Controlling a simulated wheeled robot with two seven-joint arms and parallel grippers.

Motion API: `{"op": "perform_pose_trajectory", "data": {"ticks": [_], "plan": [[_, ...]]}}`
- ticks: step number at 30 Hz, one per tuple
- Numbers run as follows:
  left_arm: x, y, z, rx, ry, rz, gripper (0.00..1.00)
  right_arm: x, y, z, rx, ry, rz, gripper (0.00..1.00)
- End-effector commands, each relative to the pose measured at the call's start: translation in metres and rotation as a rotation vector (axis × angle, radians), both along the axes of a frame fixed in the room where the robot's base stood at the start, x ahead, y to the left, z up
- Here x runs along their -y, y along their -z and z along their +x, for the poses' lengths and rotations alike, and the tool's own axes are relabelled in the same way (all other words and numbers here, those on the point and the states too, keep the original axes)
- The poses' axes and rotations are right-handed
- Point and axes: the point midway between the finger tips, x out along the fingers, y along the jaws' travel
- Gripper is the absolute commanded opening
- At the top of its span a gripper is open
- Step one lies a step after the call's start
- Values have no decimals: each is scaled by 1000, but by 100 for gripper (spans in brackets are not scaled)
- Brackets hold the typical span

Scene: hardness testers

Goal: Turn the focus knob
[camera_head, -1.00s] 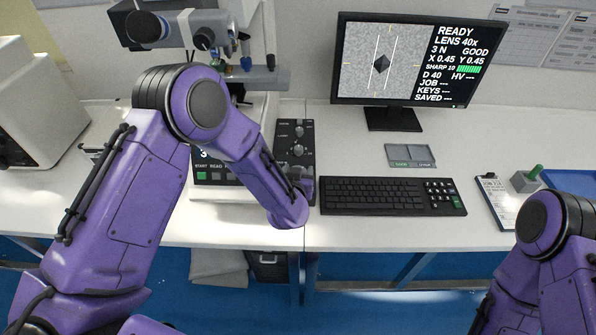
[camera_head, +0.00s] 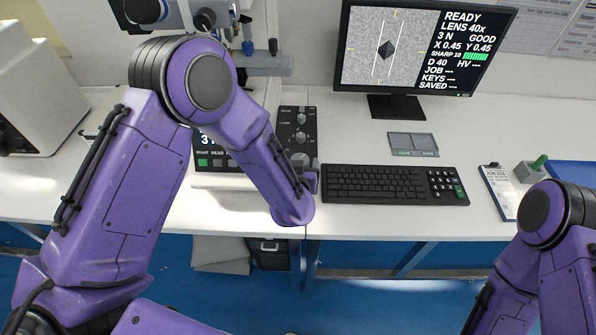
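A dark control box (camera_head: 296,122) with several round knobs lies on the table in front of the hardness tester (camera_head: 240,62). A larger grey round knob (camera_head: 300,160) shows at its near end; I cannot read a focus label. The tester's head also has dark knobs (camera_head: 204,19). The monitor (camera_head: 418,48) reads READY, GOOD and SHARP 10 with a green bar; its picture shows a dark diamond between two white lines. My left forearm reaches down to the box's near end. Only a dark bit of my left gripper (camera_head: 311,181) seems to show; its fingers are hidden. My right gripper is out of view.
A keyboard (camera_head: 386,184) lies right of the control box, with a grey two-part tray (camera_head: 411,144) behind it. A clipboard (camera_head: 502,188) and a green-handled block (camera_head: 531,171) are at the right. A white machine (camera_head: 38,90) stands at the left.

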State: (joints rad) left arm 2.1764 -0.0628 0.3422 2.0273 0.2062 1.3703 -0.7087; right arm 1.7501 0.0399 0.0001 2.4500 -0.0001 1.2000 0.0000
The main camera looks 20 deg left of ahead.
Motion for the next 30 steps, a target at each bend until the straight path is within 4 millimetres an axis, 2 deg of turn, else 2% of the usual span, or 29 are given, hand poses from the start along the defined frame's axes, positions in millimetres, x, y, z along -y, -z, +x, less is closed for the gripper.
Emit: {"op": "perform_pose_trajectory", "data": {"ticks": [6, 10, 30], "plan": [[12, -18, -45, 2, 4, 2, 82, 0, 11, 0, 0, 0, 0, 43], [15, -25, -60, 2, 2, 1, 82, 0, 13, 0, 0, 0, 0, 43], [16, -27, -63, 1, 1, 0, 82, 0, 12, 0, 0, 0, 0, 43]]}}
